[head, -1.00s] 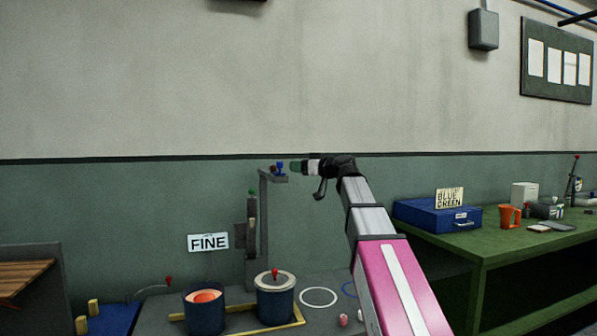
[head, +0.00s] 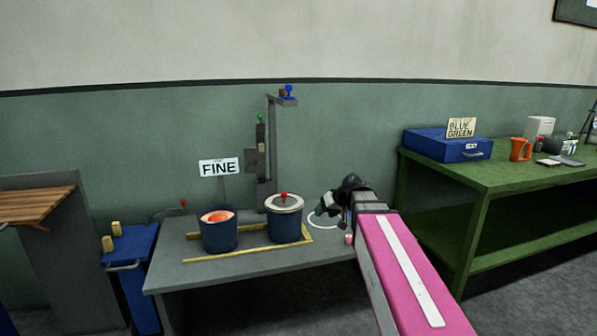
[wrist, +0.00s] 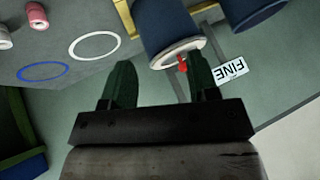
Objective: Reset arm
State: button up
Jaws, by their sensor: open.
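My gripper (head: 322,211) is in front of the grey table's right part in the head view, with my pink and grey arm reaching in from the lower right. In the wrist view my gripper (wrist: 160,88) shows two dark green fingers set wide apart with nothing between them held. Beyond the fingers is a blue pot with a pale rim and red knob (wrist: 182,65); this lidded pot (head: 285,225) also stands on the table in the head view, left of my gripper. The gripper looks apart from it.
An open blue pot (head: 219,236) with orange contents stands beside the lidded one inside a yellow frame (head: 247,255). A tall grey post (head: 272,140) rises behind. A green bench (head: 490,175) with a blue box (head: 440,146) is right. A blue cart (head: 140,280) is left.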

jog(key=s+d+f+m+g+h, duration=0.2)
jog(key=s+d+f+h, duration=0.1)
jog(key=s+f, duration=0.6)
jog(key=s+d+f+m+g+h, duration=0.2)
jog(key=s+d+f, duration=0.3)
jog(key=s+f, duration=0.4)
notch_tip(320, 180, down, 4)
jog(key=shift+s+d+f+g+h, duration=0.15)
jog(key=shift+d+g+h, duration=0.25)
jog(key=shift+g+h, duration=0.15)
